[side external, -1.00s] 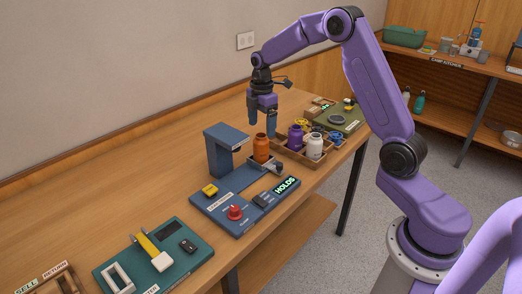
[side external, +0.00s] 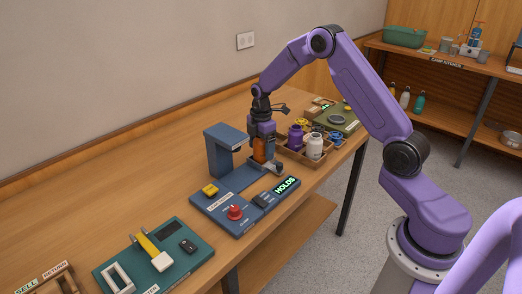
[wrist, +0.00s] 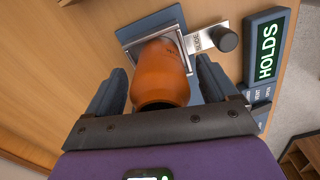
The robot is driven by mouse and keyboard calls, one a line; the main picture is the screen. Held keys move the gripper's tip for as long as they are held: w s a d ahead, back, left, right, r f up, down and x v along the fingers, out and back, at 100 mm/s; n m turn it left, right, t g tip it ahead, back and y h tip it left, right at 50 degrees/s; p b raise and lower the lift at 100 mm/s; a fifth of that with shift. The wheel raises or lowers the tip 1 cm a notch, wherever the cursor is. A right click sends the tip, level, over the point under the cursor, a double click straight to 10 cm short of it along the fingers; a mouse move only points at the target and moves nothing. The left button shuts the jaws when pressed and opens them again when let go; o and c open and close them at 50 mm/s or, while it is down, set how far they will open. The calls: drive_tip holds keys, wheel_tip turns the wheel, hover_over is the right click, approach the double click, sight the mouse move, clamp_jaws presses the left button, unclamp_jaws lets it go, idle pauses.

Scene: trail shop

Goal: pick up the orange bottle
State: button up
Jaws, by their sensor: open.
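The orange bottle (side external: 259,151) stands on the blue leak-test station (side external: 228,187), in a small square holder on its slide. In the wrist view the bottle (wrist: 160,73) stands between my two fingers, with gaps visible on both sides. My gripper (side external: 263,152) is open and lowered around the bottle, pointing down. In the wrist view the open fingers (wrist: 158,85) flank the bottle. The fingers partly hide the bottle in the side view. A lit display (side external: 286,185) on the station reads HOLDS.
A wooden tray (side external: 304,159) with a purple bottle (side external: 295,137), a white bottle (side external: 314,147) and other parts stands right beside my gripper. The station's blue upright (side external: 222,151) is close on the left. A green board (side external: 172,258) lies front left.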

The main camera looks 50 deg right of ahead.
drive_tip(key=c, duration=1.3)
drive_tip(key=shift+o, duration=0.2)
drive_tip(key=shift+r, duration=0.1)
